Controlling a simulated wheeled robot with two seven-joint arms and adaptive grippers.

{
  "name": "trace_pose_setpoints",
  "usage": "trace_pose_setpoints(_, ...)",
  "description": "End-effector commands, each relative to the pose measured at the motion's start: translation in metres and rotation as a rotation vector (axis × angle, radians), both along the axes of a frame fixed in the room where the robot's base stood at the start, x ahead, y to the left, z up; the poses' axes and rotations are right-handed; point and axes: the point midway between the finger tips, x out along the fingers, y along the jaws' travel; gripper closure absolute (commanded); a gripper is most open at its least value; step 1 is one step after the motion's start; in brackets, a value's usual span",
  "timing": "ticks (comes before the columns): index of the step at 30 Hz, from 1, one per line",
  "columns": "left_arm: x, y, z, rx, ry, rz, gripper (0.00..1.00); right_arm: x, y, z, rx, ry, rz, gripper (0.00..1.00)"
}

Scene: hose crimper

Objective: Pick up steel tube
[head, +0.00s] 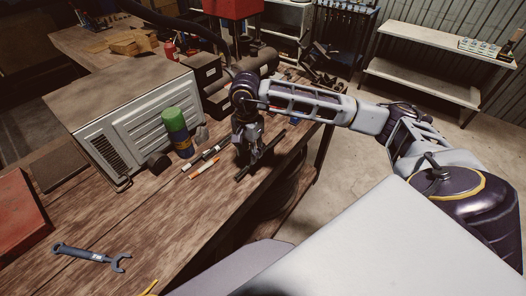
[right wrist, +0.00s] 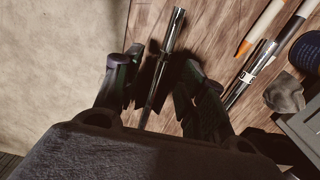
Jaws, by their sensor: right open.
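The steel tube (head: 272,146) is a thin dark rod lying on the wooden workbench near its right edge in the head view. In the right wrist view the tube (right wrist: 176,28) is shiny and runs lengthwise between the fingers. My right gripper (head: 250,155) points down over the tube, with its fingers on either side of it. The right wrist view shows the gripper (right wrist: 160,72) open, with gaps between the fingers and the tube. The tube's lower part is partly hidden by the gripper. My left gripper is not in view.
Markers (head: 203,173) lie just left of the tube. A green-topped cylinder (head: 175,121) and a grey vented box (head: 150,122) stand further left. A wrench (head: 88,254) lies at the front left of the workbench (head: 150,215). Dark machinery stands behind the gripper.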

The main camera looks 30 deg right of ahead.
Motion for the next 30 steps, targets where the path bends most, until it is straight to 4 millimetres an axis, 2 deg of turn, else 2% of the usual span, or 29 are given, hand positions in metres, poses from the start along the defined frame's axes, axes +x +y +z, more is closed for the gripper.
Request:
trace_pose_setpoints(6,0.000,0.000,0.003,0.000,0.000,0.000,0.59,0.000,0.000,-0.014,0.000,0.000,0.001,0.59)
trace_pose_setpoints(20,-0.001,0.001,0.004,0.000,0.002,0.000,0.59,0.001,0.000,-0.017,0.001,0.001,0.001,0.59)
trace_pose_setpoints(30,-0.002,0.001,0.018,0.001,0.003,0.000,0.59,0.008,-0.002,-0.044,0.000,0.002,0.000,0.59)
